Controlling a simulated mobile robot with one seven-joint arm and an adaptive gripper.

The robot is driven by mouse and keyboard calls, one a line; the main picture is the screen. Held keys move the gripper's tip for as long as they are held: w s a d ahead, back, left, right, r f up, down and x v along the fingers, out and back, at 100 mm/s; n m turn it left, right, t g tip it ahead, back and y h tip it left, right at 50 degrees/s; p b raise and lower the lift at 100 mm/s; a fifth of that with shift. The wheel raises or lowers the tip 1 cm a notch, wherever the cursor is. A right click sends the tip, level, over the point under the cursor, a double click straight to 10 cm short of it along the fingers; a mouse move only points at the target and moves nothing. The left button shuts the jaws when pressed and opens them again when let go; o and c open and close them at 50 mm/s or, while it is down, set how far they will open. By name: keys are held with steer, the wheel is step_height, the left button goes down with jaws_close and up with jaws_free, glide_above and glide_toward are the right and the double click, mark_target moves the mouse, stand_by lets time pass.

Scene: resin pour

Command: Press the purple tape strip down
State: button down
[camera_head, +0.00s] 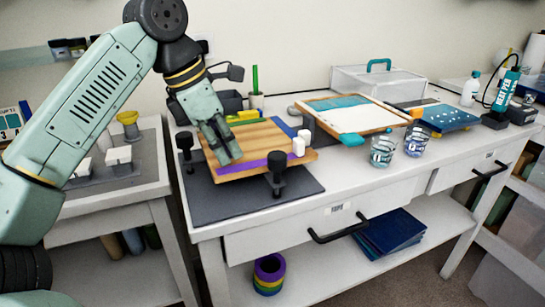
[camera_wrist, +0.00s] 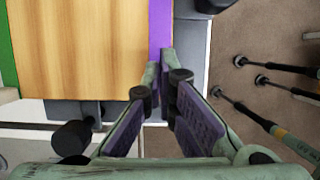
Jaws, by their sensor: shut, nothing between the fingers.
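The purple tape strip (camera_head: 262,163) lies along the front edge of the wooden board (camera_head: 250,138). In the wrist view, the strip (camera_wrist: 160,25) runs along the right edge of the wood (camera_wrist: 80,45) up to my fingertips. My gripper (camera_head: 230,160) is shut and empty, pointing down over the left part of the strip. In the wrist view, the fingertips (camera_wrist: 167,62) are over the strip and hide part of it. I cannot tell whether they touch it.
Black clamps (camera_head: 278,172) stand on the dark mat (camera_head: 240,200) around the board. White blocks (camera_head: 299,146) sit at its right corner. To the right are two clear cups (camera_head: 382,152), a framed white panel (camera_head: 350,112) and a heat pen (camera_head: 505,90). Tape rolls (camera_head: 269,270) sit on the shelf below.

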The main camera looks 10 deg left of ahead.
mark_target(261, 161)
steer(key=shift+f+b, duration=0.4)
steer(key=shift+f, duration=0.3)
steer(key=shift+w+d, duration=0.1)
steer(key=shift+d, duration=0.05)
steer(key=shift+w+d+f, duration=0.1)
steer(key=shift+w+d, duration=0.4)
steer(key=shift+d, duration=0.3)
steer(key=shift+w+d+r+p, duration=0.1)
steer(key=shift+w+d+p, duration=0.15)
steer(key=shift+w+d, duration=0.5)
steer(key=shift+w+d+r+p, duration=0.1)
steer(key=shift+w+d+p, duration=0.25)
steer(key=shift+d, duration=0.6)
steer(key=shift+w, duration=0.15)
steer(key=shift+d, duration=0.15)
steer(key=shift+w+d+f, duration=0.15)
steer(key=shift+w+d, duration=0.4)
steer(key=shift+d, duration=0.2)
